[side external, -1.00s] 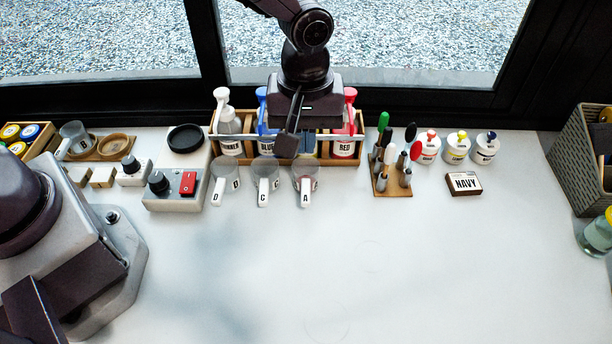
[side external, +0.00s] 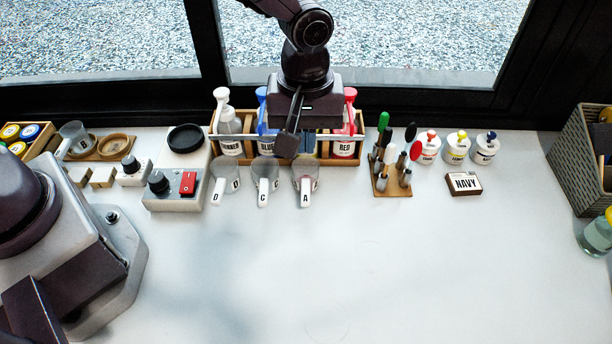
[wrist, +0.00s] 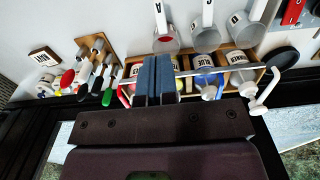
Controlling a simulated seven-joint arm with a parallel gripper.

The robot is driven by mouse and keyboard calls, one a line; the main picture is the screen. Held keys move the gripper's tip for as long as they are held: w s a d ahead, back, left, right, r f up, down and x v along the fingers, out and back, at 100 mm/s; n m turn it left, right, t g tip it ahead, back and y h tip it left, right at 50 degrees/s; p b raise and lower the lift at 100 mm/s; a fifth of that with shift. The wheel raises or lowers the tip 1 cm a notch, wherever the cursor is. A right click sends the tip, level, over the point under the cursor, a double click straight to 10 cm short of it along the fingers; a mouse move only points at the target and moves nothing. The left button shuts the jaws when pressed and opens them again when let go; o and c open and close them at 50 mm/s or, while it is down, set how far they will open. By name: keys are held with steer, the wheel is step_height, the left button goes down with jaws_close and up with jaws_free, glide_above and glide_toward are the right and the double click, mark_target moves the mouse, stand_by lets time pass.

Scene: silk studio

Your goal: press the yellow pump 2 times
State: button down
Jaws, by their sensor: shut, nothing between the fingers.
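A wooden rack (side external: 253,153) at the back holds pump bottles. The white THINNER pump (side external: 222,96), the blue pump (side external: 261,93) and the red pump (side external: 350,95) show in it. The yellow pump's place, between blue and red, is behind my gripper (side external: 287,147), so I cannot make out the pump or its height. My gripper points down over that part of the rack. In the wrist view my gripper (wrist: 155,58) has its two fingers together, with nothing held. Whether the fingertips touch the pump cannot be told.
Clear cups D (side external: 226,180), C (side external: 264,180) and A (side external: 305,178) stand in front of the rack. A brush stand (side external: 391,190) and a NAVY box (side external: 463,184) are right of it, a switch box (side external: 178,200) left. The front table is clear.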

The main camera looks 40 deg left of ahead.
steer(key=shift+m, duration=0.5)
steer(key=w+a, duration=0.5)
steer(key=shift+a+r, duration=0.2)
steer(key=shift+a, duration=0.05)
steer(key=w+a+m, duration=0.1)
steer(key=m, duration=0.2)
steer(key=w+a+r+m, duration=0.1)
steer(key=m, duration=0.2)
steer(key=w+a+r+m, duration=0.1)
steer(key=w+a+m, duration=0.1)
steer(key=m, duration=0.1)
steer(key=shift+w+a, duration=0.1)
steer(key=m, duration=0.3)
steer(key=r+m, duration=0.1)
steer(key=shift+w+a, duration=0.1)
steer(key=shift+w, duration=0.25)
steer(key=shift+r+m, duration=0.15)
steer(key=shift+m, duration=1.85)
steer(key=shift+f, duration=0.2)
